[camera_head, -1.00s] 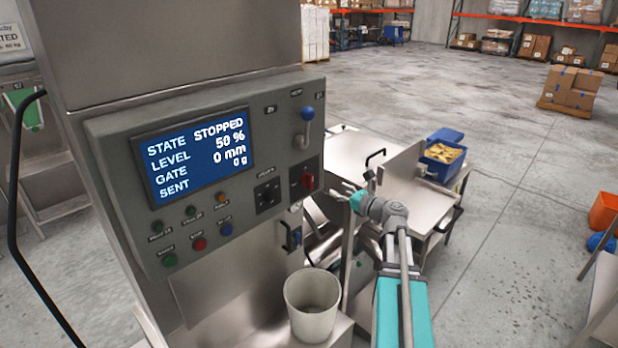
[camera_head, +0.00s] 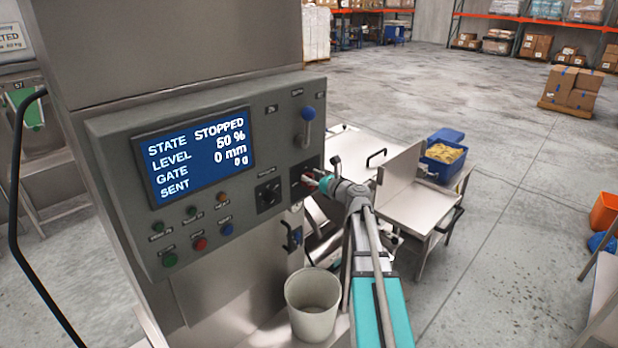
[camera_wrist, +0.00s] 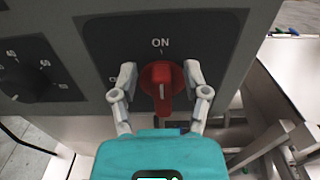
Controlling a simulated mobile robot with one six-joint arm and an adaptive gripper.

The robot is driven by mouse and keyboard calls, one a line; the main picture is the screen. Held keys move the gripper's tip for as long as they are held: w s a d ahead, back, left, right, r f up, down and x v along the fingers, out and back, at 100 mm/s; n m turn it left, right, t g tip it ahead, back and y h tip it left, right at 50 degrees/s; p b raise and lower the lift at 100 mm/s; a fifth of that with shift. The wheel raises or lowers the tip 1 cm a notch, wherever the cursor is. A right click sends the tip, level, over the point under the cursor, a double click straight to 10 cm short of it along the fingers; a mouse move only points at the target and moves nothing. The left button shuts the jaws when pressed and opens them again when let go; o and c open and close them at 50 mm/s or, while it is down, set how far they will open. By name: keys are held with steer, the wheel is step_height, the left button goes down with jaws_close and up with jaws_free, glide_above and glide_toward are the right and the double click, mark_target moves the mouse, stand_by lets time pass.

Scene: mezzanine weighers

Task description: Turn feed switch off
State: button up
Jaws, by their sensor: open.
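The feed switch (camera_wrist: 161,82) is a red rotary knob on a dark plate of the control panel (camera_head: 117,150). In the wrist view the word ON stands above it, and another label at its left is partly hidden by a finger. The knob's raised bar lies upright in that view, in line with ON. My gripper (camera_wrist: 160,73) is open, with one finger on each side of the knob; I cannot tell whether either touches it. In the head view my gripper (camera_head: 314,180) is at the panel's lower right and largely covers the switch. The display (camera_head: 196,155) reads STOPPED.
A black dial (camera_head: 268,195) sits left of the switch, and a blue-knobbed lever (camera_head: 308,125) above it. Several push buttons are under the display. A pale bucket (camera_head: 313,305) stands below. A steel table (camera_head: 415,208) and a blue bin of yellow pieces (camera_head: 443,153) are at the right.

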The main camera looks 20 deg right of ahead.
steer(key=shift+w, duration=0.1)
steer(key=c, duration=0.8)
steer(key=shift+s+a, duration=0.2)
steer(key=shift+a, duration=0.3)
jaws_close()
steer(key=shift+d+r, duration=0.1)
steer(key=shift+d, duration=0.25)
steer(key=shift+w, duration=0.1)
steer(key=shift+n, duration=0.3)
